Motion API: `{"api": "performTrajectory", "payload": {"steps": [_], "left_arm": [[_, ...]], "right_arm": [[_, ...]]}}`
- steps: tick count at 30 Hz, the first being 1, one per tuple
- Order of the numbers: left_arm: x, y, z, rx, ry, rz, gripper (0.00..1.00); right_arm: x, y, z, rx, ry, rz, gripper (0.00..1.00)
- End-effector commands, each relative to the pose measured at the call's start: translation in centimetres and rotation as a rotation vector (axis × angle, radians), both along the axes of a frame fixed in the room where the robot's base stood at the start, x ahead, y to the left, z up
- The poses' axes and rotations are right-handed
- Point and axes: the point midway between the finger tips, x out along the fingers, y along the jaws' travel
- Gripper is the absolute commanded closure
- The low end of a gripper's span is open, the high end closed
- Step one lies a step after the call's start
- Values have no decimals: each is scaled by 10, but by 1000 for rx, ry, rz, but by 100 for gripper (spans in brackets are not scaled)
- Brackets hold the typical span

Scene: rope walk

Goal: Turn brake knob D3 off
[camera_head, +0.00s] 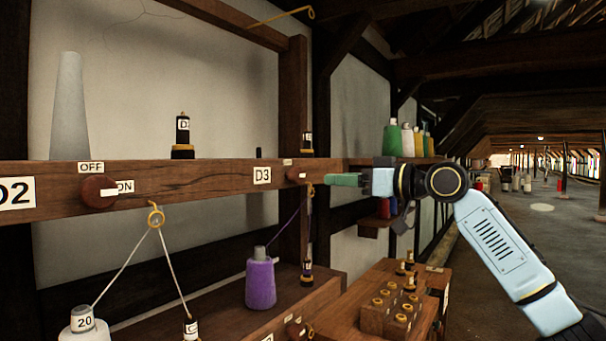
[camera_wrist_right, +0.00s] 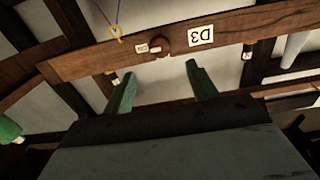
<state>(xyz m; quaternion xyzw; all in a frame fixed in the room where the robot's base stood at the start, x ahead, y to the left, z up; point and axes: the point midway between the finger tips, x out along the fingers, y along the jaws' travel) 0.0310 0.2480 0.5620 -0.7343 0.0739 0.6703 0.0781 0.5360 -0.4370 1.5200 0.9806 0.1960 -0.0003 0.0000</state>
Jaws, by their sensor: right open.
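Brake knob D3 (camera_head: 297,174) is a small reddish-brown round knob on the wooden rail, just right of the D3 label (camera_head: 262,175). In the right wrist view the knob (camera_wrist_right: 163,46) appears beside the upside-down D3 label (camera_wrist_right: 201,36), with a small white tag next to it. My right gripper (camera_head: 342,180) reaches in from the right with green fingers close to the knob. In the wrist view its two fingers (camera_wrist_right: 158,82) are apart, with nothing between them, and the knob lies beyond the tips. My left gripper is not in view.
Knob D2 (camera_head: 98,191) sits further left on the rail. A purple spool (camera_head: 260,283) stands below D3, its thread rising to a brass eyelet (camera_head: 310,190). A wooden block with brass-topped pegs (camera_head: 390,312) stands below my right arm. The aisle at right is open.

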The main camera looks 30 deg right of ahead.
Motion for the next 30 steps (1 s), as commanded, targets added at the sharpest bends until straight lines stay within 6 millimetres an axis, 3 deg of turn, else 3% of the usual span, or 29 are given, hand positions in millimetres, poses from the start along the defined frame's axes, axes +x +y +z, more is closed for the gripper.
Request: {"api": "performTrajectory", "payload": {"steps": [9,15,28,30], "left_arm": [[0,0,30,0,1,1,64],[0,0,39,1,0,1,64],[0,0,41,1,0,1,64],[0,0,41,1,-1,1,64]], "right_arm": [[64,27,5,3,-2,0,42],[91,37,3,4,-1,-1,42],[101,41,0,-1,-1,-2,42],[101,41,0,-1,-1,-2,49]]}}
